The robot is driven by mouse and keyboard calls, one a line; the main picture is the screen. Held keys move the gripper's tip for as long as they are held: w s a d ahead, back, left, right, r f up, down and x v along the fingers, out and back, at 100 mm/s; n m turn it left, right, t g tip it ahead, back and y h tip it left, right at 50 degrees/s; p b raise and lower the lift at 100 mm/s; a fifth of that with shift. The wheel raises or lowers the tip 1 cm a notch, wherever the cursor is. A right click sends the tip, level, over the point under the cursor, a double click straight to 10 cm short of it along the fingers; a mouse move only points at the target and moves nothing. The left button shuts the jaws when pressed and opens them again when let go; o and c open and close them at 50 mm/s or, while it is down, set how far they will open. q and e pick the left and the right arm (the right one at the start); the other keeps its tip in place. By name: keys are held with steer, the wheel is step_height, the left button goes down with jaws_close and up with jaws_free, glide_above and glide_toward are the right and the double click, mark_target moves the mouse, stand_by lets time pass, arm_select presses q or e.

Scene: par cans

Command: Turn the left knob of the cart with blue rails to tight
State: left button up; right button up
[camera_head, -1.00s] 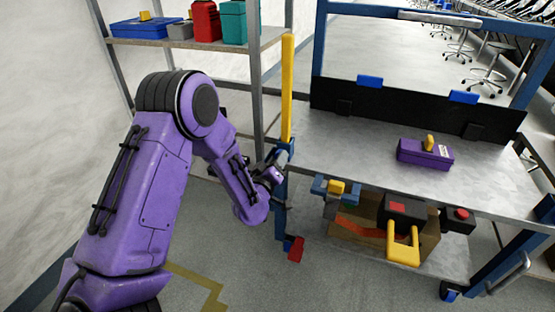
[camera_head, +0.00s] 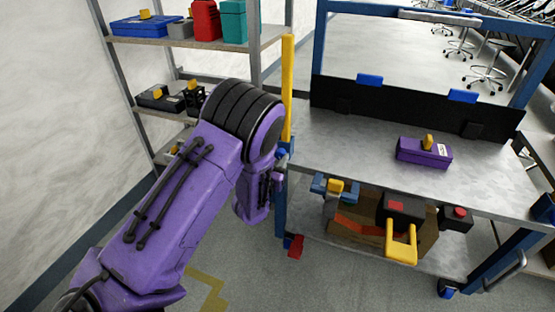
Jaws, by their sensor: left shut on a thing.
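The cart with blue rails (camera_head: 320,45) stands at the right, with a grey metal top (camera_head: 340,142) and a black back panel. My purple left arm comes in from the lower left and reaches the cart's left front corner post. My left gripper (camera_head: 279,158) is mostly hidden behind my arm's own links, at that blue post below the yellow upright bar (camera_head: 287,90). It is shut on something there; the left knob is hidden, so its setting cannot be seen. My right gripper is not in view.
A purple box (camera_head: 424,153) with a yellow handle lies on the cart top. A wooden crate (camera_head: 350,238) and tools are on the lower shelf. A shelf rack (camera_head: 190,42) with boxes stands at the left. Open floor lies in front.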

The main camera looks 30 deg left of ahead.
arm_select(q)
steer(key=shift+m, duration=0.3)
steer(key=o, duration=1)
steer(key=shift+o, duration=0.2)
steer(key=v, duration=1)
steer(key=shift+s, duration=0.3)
steer(key=shift+f, duration=0.1)
